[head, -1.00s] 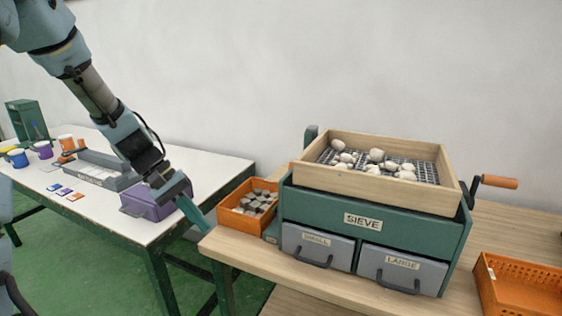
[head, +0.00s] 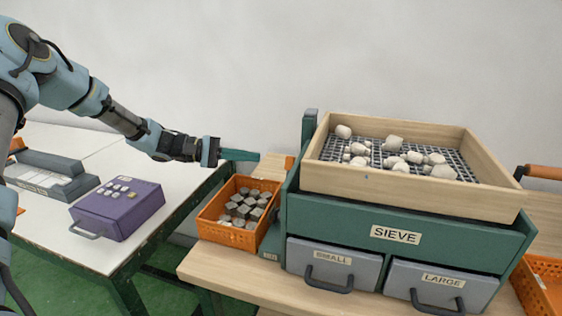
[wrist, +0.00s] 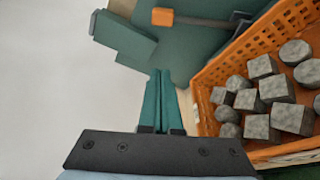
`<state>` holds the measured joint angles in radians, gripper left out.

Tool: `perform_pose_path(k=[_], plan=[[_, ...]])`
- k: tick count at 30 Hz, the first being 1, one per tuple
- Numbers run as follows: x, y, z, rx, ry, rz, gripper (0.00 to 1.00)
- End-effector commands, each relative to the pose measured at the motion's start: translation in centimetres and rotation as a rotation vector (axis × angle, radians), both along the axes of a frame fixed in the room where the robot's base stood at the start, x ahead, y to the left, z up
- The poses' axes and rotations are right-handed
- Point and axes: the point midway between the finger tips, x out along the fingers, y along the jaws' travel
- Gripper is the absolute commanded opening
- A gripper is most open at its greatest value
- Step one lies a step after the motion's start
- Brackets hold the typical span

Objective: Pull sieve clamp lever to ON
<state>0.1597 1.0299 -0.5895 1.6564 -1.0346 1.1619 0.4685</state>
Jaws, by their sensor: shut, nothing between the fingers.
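The green sieve box (head: 330,216) stands on the wooden table, with a wooden-framed mesh tray (head: 400,188) holding pale stones on top. In the wrist view, an orange grip (wrist: 162,16) on a dark rod, apparently the clamp lever, lies ahead of my fingers against the sieve's green side. An orange piece (head: 290,162) at the sieve's left side in the head view may be the same grip. My gripper (head: 258,157) is shut and empty, pointing right toward the sieve above the orange basket's back edge. Its green fingers (wrist: 160,74) are together and apart from the grip.
An orange basket (head: 210,222) of grey blocks stands close left of the sieve. Two grey drawers (head: 310,254) are at its front and an orange-handled crank (head: 543,172) at right. A purple case (head: 122,212) sits on the white table. The wall is behind.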

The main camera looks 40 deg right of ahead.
Motion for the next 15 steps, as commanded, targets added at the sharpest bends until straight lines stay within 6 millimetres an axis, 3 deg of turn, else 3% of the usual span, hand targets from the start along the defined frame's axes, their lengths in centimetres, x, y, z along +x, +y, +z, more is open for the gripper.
perform_pose_path(k=[7, 15], plan=[[-1.0, -1.1, -0.1, 0.001, 0.001, -0.003, 0.00], [-4.4, -5.1, -0.6, 0.002, 0.001, -0.005, 0.00]])
